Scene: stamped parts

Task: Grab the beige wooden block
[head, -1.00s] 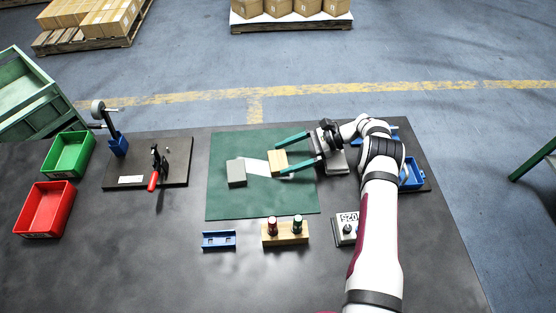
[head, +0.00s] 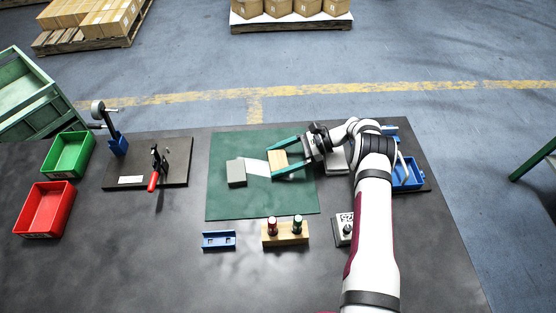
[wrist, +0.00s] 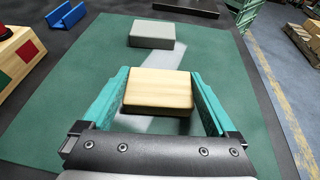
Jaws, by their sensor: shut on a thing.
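The beige wooden block (head: 277,160) is over the right part of the green mat (head: 260,200), between the two teal fingers of my gripper (head: 272,164). In the wrist view the wooden block (wrist: 158,90) fills the space between the fingers (wrist: 160,92), one along each side. My gripper is shut on it. I cannot tell whether its underside is clear of the mat. A grey block (head: 237,173) lies on the mat to the left, apart from the wooden one; it also shows ahead in the wrist view (wrist: 152,34).
A wooden stand with red and green pegs (head: 284,233) and a blue channel piece (head: 218,240) sit in front of the mat. A toggle-clamp plate (head: 125,170) and red (head: 44,210) and green (head: 68,155) bins stand left. A blue tray (head: 408,172) is right.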

